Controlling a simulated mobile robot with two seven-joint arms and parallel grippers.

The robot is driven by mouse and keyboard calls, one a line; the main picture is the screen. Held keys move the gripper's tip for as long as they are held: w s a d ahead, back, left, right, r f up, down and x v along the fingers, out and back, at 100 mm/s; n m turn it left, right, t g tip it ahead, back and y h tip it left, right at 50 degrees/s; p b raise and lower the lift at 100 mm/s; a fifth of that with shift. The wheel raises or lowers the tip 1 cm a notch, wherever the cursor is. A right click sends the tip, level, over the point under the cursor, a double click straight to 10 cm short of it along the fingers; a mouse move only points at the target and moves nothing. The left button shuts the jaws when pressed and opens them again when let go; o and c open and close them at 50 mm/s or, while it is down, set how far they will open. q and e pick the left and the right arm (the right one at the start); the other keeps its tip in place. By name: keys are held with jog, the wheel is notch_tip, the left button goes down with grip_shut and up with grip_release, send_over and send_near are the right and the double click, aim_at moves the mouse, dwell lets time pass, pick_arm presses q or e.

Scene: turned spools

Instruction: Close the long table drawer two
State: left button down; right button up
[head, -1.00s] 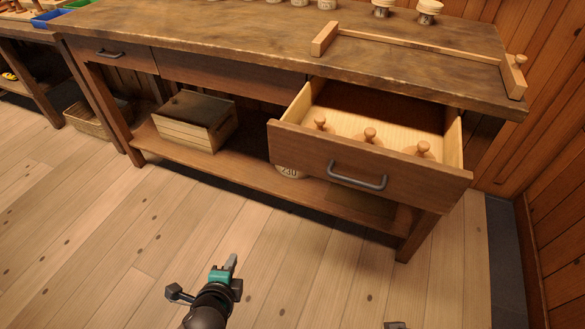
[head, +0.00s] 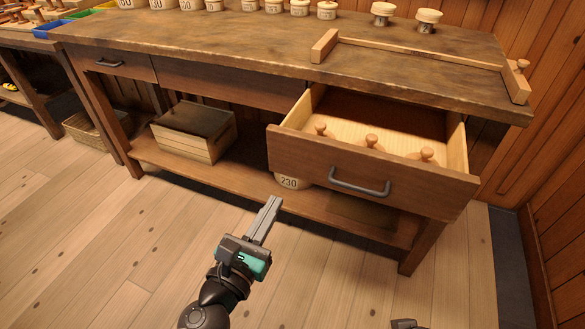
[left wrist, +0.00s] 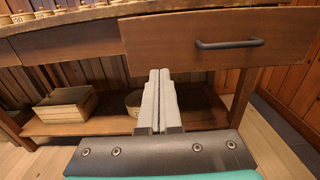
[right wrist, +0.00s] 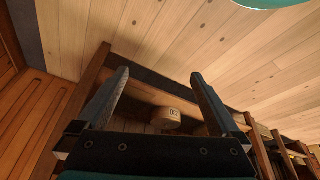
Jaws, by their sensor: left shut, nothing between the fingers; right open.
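The right drawer (head: 350,190) of the long table is pulled well out, with a dark bar handle (head: 360,188) on its front. Several turned wooden knobs (head: 371,142) show inside it. The drawer front (left wrist: 180,40) and its handle (left wrist: 228,44) also show in the left wrist view. My left gripper (head: 272,206) is shut and empty, in front of and below the drawer, apart from it, left of the handle. My right gripper (right wrist: 160,78) is open and empty in the right wrist view; only a small tip shows at the head view's bottom edge.
The long table top (head: 240,45) holds several labelled jars and a wooden rail (head: 420,50). A closed left drawer (head: 112,63) sits at the far end. A wooden box (head: 190,138) and a round tub marked 230 (head: 289,182) stand on the lower shelf. The floor in front is clear.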

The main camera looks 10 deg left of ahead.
pick_arm(q)
send_near(298, 162)
jog(key=x, duration=0.4)
jog(key=shift+w+d+r, duration=0.1)
jog(key=shift+w+d, duration=0.05)
jog(key=shift+w, duration=0.2)
jog(key=shift+w+d, duration=0.1)
jog(key=shift+w, duration=0.3)
jog(key=shift+w+d, duration=0.15)
jog(key=shift+w, duration=0.45)
pick_arm(e)
jog(key=shift+r, duration=0.15)
jog(key=shift+s, duration=0.1)
